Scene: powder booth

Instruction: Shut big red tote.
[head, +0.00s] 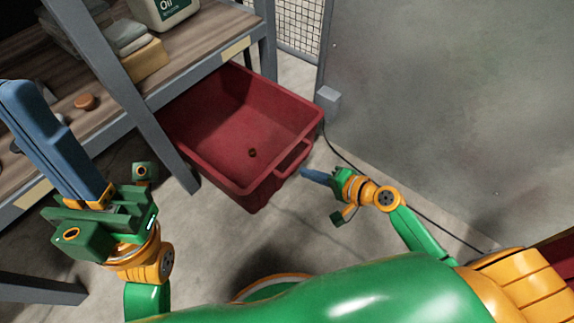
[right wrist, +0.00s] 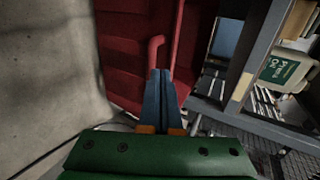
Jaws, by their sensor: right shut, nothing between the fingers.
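The big red tote (head: 240,95) stands on the floor, with its far left part beneath the workbench and its near end out in the open. Its top is open, and a bar handle (head: 292,160) runs along its near end. The tote also shows in the right wrist view (right wrist: 122,60). My right gripper (head: 308,173) is shut and empty, its blue fingertips close to the handle; I cannot tell whether they touch. In the right wrist view its fingers (right wrist: 157,76) point at the tote's handle end. My left gripper (head: 20,98) is raised over the bench's left side; its finger gap is unclear.
A small brown round item (head: 252,153) lies in the tote. The wooden bench (head: 185,50) on grey legs carries an oil jug (head: 165,10), a yellow block (head: 143,66) and an orange-brown disc (head: 85,101). A grey panel (head: 450,90) stands at right. A dark cable crosses the floor.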

